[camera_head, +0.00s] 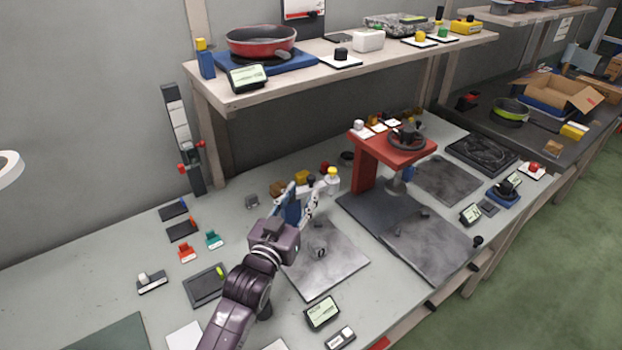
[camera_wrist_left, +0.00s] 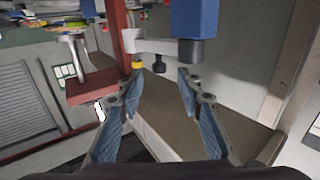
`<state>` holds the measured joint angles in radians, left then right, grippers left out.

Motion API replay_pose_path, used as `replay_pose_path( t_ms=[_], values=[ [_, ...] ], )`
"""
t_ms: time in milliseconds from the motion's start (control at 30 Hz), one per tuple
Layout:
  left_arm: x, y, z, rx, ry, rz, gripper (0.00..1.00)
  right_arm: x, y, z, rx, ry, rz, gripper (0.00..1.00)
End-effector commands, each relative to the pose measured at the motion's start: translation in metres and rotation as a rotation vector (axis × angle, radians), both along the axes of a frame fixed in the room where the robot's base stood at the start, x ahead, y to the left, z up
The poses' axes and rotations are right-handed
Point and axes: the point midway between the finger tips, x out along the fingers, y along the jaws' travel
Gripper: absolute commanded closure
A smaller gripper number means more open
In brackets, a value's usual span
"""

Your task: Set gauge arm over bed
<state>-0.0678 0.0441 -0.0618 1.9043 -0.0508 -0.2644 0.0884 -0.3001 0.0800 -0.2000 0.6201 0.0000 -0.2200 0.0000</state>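The gauge has a blue post (camera_head: 292,211), partly hidden behind my left gripper, at the back of a grey metal bed plate (camera_head: 335,268). Its pale arm (camera_head: 328,186) carries a yellow-topped part at its right end. In the left wrist view the blue post (camera_wrist_left: 196,18) is at the top, and the white arm (camera_wrist_left: 155,46) runs left from it, with a black knob (camera_wrist_left: 159,67) hanging below. My left gripper (camera_head: 303,200) is at the post and arm; its fingers (camera_wrist_left: 160,88) are spread, with nothing clearly between them. My right gripper is not in view.
A red press stand (camera_head: 365,150) with a dark handwheel stands to the right. A shelf (camera_head: 290,85) with a red pan overhangs the back. Small clips, a black tray (camera_head: 206,287) and a display (camera_head: 322,312) lie around the bed. The left bench is mostly clear.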

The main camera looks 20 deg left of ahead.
Motion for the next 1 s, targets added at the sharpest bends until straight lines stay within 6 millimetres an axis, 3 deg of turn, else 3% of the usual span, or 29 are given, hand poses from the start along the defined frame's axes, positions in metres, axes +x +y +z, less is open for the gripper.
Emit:
replay_pose_path(
  t_ms=[433, 833, 1000],
  values=[
    [0.062, -0.004, 0.002, 0.0, -0.001, 0.0, 0.66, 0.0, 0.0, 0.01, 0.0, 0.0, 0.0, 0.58],
    [0.07, -0.004, 0.001, 0.0, -0.001, -0.001, 0.66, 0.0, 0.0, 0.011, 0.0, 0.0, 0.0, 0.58],
    [0.07, -0.004, 0.001, 0.0, -0.001, -0.001, 0.83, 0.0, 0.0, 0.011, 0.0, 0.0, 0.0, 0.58]
  ],
)
